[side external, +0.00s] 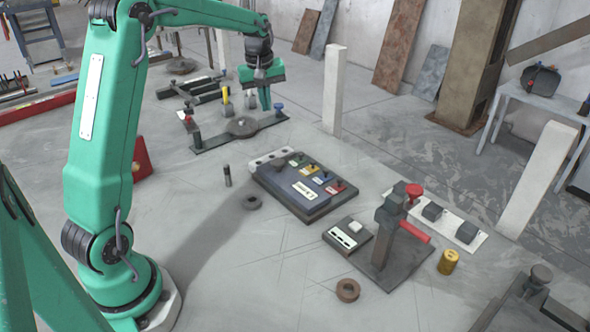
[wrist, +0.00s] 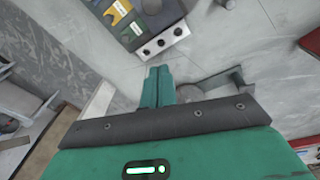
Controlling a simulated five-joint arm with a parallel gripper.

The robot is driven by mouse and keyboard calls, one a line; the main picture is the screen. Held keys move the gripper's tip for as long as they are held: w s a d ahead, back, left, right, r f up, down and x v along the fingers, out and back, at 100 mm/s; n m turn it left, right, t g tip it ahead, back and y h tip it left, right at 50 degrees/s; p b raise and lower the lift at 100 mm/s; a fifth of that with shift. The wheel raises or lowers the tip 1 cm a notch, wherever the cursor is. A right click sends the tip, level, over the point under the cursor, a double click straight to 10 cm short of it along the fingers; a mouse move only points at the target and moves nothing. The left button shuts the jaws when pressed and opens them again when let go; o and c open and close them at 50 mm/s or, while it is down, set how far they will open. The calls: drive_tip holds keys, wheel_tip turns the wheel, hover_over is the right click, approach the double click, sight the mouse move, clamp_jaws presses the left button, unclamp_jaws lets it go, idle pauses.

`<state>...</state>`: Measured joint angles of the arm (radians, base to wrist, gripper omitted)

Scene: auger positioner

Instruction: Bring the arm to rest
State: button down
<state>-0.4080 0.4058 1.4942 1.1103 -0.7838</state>
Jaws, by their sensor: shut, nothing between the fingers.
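My gripper (side external: 264,98) is shut and empty in the side external view, pointing down in the air near the dark fixture with a round disc (side external: 242,126). In the wrist view my gripper (wrist: 157,72) shows as two green fingers pressed together with nothing between them. The disc fixture lies just beyond the fingers to the right in the wrist view, partly hidden by my gripper body. A dark panel with coloured labels (side external: 290,203) lies on the floor to the right of my gripper; it also shows at the top of the wrist view (wrist: 157,15).
A clamp-like stand with a red knob and red handle (side external: 385,235) stands at right, beside a brass cylinder (side external: 449,262). White posts (side external: 333,90) and (side external: 535,180) stand upright behind. Dark rings (side external: 348,290) and a small upright peg (side external: 227,176) are on the floor.

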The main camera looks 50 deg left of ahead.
drive_tip(key=s+d+r+m+t, duration=0.2)
drive_tip(key=s+d+r+m, duration=0.25)
drive_tip(key=s+d, duration=0.45)
drive_tip(key=s+d+r+m+t, duration=0.1)
drive_tip(key=s+d+r+m, duration=0.3)
drive_tip(key=s+d, duration=0.45)
drive_tip(key=s+d+f+m+t, duration=0.1)
drive_tip(key=s+d+f+m, duration=0.2)
drive_tip(key=s, duration=0.4)
drive_tip(key=shift+s+f+m+h, duration=0.35)
drive_tip(key=shift+f+m, duration=0.4)
drive_tip(key=shift+m, duration=0.3)
